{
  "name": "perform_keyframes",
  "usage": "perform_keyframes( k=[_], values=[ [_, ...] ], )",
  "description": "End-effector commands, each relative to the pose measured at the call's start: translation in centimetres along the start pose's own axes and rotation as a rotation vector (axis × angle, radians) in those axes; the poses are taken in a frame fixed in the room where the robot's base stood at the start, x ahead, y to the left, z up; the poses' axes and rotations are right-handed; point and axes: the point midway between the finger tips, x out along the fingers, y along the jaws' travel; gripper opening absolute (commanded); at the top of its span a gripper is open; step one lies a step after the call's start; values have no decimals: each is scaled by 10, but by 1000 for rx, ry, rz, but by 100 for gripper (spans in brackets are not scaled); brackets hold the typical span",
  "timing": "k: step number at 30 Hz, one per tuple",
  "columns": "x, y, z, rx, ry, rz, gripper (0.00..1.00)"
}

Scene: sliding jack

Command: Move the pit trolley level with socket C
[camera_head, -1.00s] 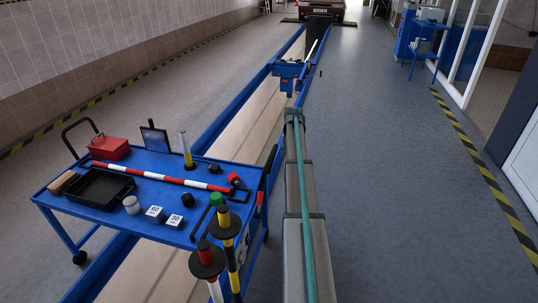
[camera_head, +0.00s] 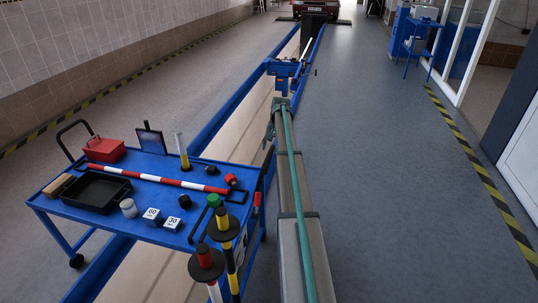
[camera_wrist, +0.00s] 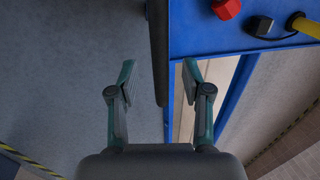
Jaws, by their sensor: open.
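A blue trolley (camera_head: 75,212) carrying tools stands over the left side of the pit, left of my arm. A black upright bar (camera_head: 266,168) rises at its right end. My gripper (camera_wrist: 159,82) is open. In the wrist view the black bar (camera_wrist: 158,45) runs down between its two teal fingers, with space on both sides; its depth relative to the fingertips is unclear. Farther along the pit, a blue carriage (camera_head: 285,68) spans the rails. I cannot tell which of the two is the pit trolley. No socket marked C is legible.
The trolley top holds a red box (camera_head: 104,149), a black tray (camera_head: 96,191), a striped bar (camera_head: 160,179) and marked blocks. Striped posts (camera_head: 225,230) stand at its near right corner. Clear floor (camera_head: 390,190) lies right of the pit; a car (camera_head: 322,9) is far ahead.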

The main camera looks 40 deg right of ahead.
Motion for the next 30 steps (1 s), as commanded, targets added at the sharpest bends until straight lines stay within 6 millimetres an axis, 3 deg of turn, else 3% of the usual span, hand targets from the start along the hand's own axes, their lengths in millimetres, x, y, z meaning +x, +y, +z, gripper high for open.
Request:
perform_keyframes(
  k=[9, 22, 30],
  values=[
    [43, 0, 0, -1, 0, 0, 49],
    [52, 0, 0, 0, 1, 0, 49],
    [52, 0, 0, 0, 1, 0, 4]
  ],
)
